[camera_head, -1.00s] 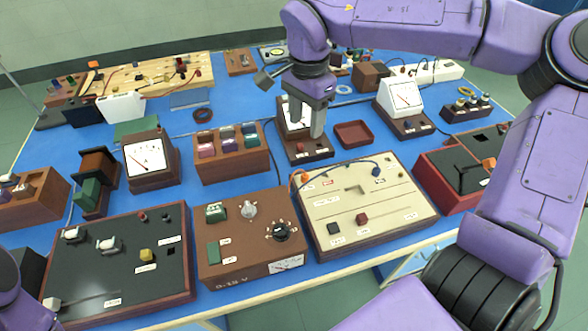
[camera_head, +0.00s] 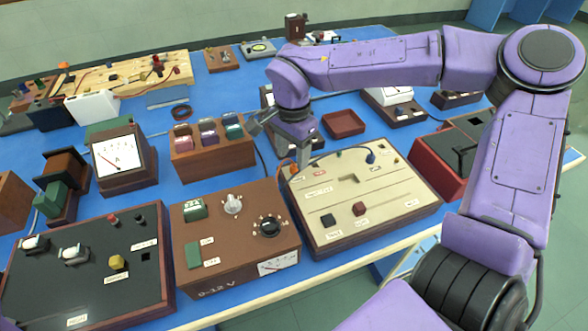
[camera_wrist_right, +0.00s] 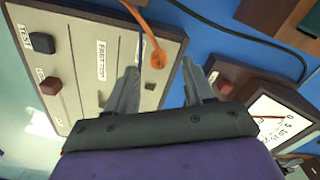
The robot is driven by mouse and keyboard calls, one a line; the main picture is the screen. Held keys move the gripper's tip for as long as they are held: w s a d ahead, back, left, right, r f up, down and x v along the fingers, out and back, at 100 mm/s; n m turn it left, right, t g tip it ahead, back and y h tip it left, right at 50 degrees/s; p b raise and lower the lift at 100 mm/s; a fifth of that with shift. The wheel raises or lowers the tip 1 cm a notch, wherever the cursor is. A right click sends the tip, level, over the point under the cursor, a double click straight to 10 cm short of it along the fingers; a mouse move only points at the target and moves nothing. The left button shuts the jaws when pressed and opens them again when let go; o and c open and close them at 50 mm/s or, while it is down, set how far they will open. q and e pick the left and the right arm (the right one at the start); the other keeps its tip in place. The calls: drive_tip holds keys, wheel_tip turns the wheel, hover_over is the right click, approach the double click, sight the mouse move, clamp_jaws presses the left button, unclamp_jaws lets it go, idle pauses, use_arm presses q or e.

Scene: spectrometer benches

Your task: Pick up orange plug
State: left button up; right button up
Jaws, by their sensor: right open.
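The orange plug (camera_wrist_right: 158,60) stands at the edge of the cream test panel in the right wrist view, with an orange lead running up from it. In the head view it shows as an orange spot (camera_head: 291,170) at the panel's back left corner, partly hidden. My right gripper (camera_wrist_right: 159,72) is open, with one finger on each side of the plug in the picture; I cannot tell whether they touch it. In the head view my right gripper (camera_head: 300,155) points down over that corner. My left gripper is out of view.
The cream panel (camera_head: 330,225) carries a dark blue plug (camera_head: 370,157) and buttons. A brown 0-12 V box (camera_head: 230,250) stands left of it, and a brown box with coloured blocks (camera_head: 210,160) behind. A dark red tray (camera_head: 344,124) lies behind the panel.

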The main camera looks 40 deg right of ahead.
sight(294, 166)
wheel_tip(294, 166, down, 3)
drive_tip(key=shift+s+d+f, duration=0.1)
clamp_jaws()
